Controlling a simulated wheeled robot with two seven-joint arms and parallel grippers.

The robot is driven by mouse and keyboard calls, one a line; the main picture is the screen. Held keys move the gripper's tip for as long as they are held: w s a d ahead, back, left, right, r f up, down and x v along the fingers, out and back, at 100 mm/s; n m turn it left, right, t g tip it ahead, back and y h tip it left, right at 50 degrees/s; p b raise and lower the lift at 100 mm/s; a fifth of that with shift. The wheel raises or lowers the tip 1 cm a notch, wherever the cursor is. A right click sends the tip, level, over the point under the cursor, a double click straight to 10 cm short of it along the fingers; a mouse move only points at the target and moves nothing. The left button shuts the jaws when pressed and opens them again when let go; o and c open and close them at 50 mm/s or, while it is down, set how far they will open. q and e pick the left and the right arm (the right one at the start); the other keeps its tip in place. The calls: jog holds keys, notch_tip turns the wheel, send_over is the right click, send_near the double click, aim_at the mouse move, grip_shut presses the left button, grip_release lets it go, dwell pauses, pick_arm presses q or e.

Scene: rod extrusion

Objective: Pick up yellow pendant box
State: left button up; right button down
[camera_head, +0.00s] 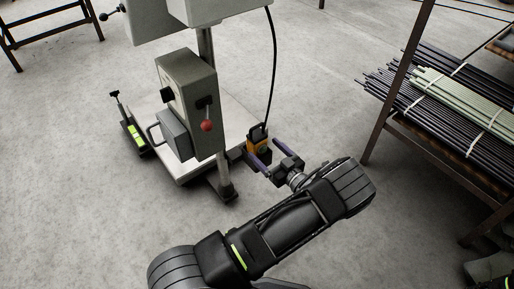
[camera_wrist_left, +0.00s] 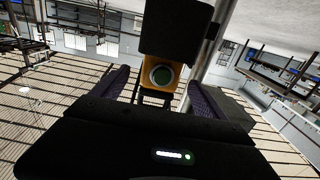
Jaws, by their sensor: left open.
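The yellow pendant box (camera_head: 257,141) hangs at the end of a black cable, beside the right edge of the grey machine's base. In the left wrist view, the fingers (camera_wrist_left: 157,82) stand on both sides of the yellow face. I cannot tell whether they touch it. My right gripper is not in view.
The grey machine (camera_head: 187,85) with a red knob stands just left of the box. The black cable (camera_head: 274,60) hangs from above. A rack (camera_head: 395,85) with bundled rods (camera_head: 440,95) stands at the right.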

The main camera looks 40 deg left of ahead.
aim_at(262, 147)
pick_arm(q)
jog(key=b+x, duration=0.2)
jog(key=x, duration=0.2)
jog(key=shift+a, duration=0.4)
jog(key=shift+w+a, duration=0.1)
jog(key=shift+a, duration=0.15)
jog(key=c, duration=1.7)
jog(key=shift+r, duration=0.1)
notch_tip(262, 147, up, 10)
jog(key=p, duration=0.4)
